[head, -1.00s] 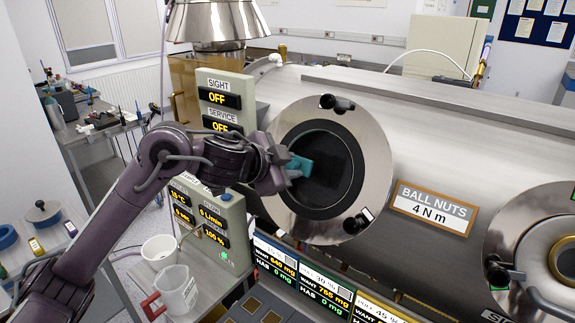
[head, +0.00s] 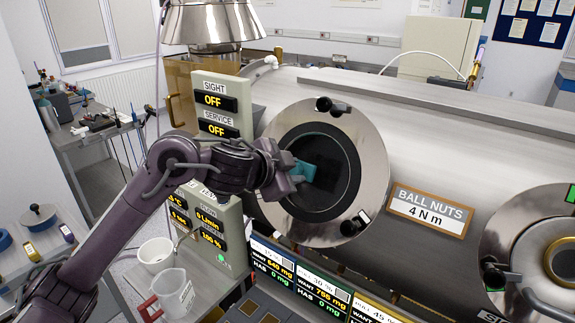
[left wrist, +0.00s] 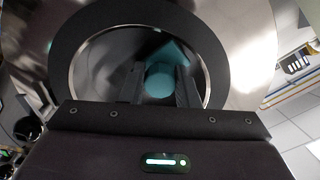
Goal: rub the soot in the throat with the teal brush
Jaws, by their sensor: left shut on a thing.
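My left gripper (head: 286,176) is shut on the teal brush (head: 304,171) at the mouth of the round port in the steel chamber. In the left wrist view the brush (left wrist: 160,82) sits between the two dark fingers, with its far part reaching into the opening. The throat (head: 330,165) is dark inside, ringed by a black band and a wide steel flange (head: 372,150). I cannot make out separate soot patches in the dark, nor tell whether the brush touches the wall. My right gripper is out of view.
Black clamp knobs (head: 335,105) stick out from the flange at top and lower right. A panel reading OFF (head: 213,101) stands close to the left. A beaker (head: 172,292) and white pot (head: 157,254) stand below. A second port (head: 565,260) is at right.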

